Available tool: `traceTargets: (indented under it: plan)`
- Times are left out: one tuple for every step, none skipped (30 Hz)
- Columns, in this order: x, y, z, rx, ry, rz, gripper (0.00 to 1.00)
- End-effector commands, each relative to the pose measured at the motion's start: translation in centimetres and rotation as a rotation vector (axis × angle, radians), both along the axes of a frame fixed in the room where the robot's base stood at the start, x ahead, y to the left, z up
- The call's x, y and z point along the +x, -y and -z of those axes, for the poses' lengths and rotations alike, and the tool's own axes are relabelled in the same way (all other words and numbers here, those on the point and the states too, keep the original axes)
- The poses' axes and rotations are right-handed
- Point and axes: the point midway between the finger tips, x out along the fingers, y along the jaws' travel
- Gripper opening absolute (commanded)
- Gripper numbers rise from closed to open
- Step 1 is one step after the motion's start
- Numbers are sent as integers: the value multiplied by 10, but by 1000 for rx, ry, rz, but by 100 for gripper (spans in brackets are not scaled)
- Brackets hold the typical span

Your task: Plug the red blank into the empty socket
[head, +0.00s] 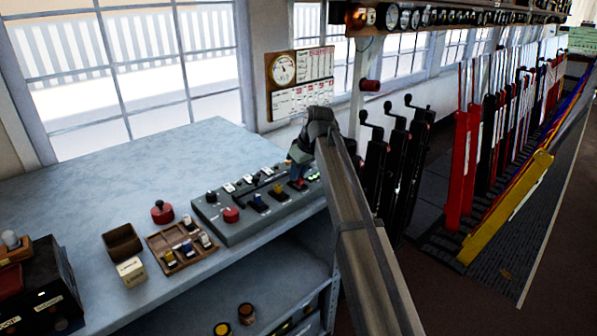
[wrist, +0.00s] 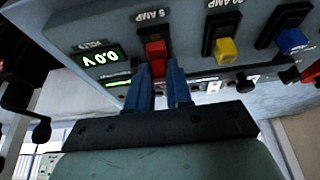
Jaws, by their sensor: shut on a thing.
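My gripper (wrist: 161,78) has blue fingers, shut on the red blank (wrist: 156,52) in the wrist view. The red blank is at the black socket (wrist: 150,26) marked 5 AMP; I cannot tell how deep it sits. To its right, a yellow blank (wrist: 226,51) and a blue blank (wrist: 290,41) stand in their own black sockets. In the head view my gripper (head: 298,178) reaches down to the right end of the grey panel (head: 240,228). The yellow blank (head: 277,189) and blue blank (head: 257,199) show to its left.
A green display (wrist: 100,58) reading 0.0 V is left of the red blank. Black levers (head: 395,160) stand close right.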

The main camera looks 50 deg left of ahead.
Motion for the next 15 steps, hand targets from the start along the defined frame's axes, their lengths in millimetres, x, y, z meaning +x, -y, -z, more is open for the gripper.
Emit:
traceTargets:
  plan:
    - [0, 0, 1, 0, 0, 0, 0]
    - [0, 0, 1, 0, 0, 0, 0]
    - [0, 0, 1, 0, 0, 0, 0]
    - [0, 0, 2, 0, 0, 0, 0]
    - [0, 0, 2, 0, 0, 0, 0]
    - [0, 0, 3, 0, 0, 0, 0]
    - [0, 0, 4, 0, 0, 0, 0]
    - [0, 0, 4, 0, 0, 0, 0]
    - [0, 0, 5, 0, 0, 0, 0]
    - [0, 0, 6, 0, 0, 0, 0]
    - [0, 0, 6, 0, 0, 0, 0]
    - [0, 0, 7, 0, 0, 0, 0]
    - [0, 0, 8, 0, 0, 0, 0]
    - [0, 0, 8, 0, 0, 0, 0]
    - [0, 0, 9, 0, 0, 0, 0]
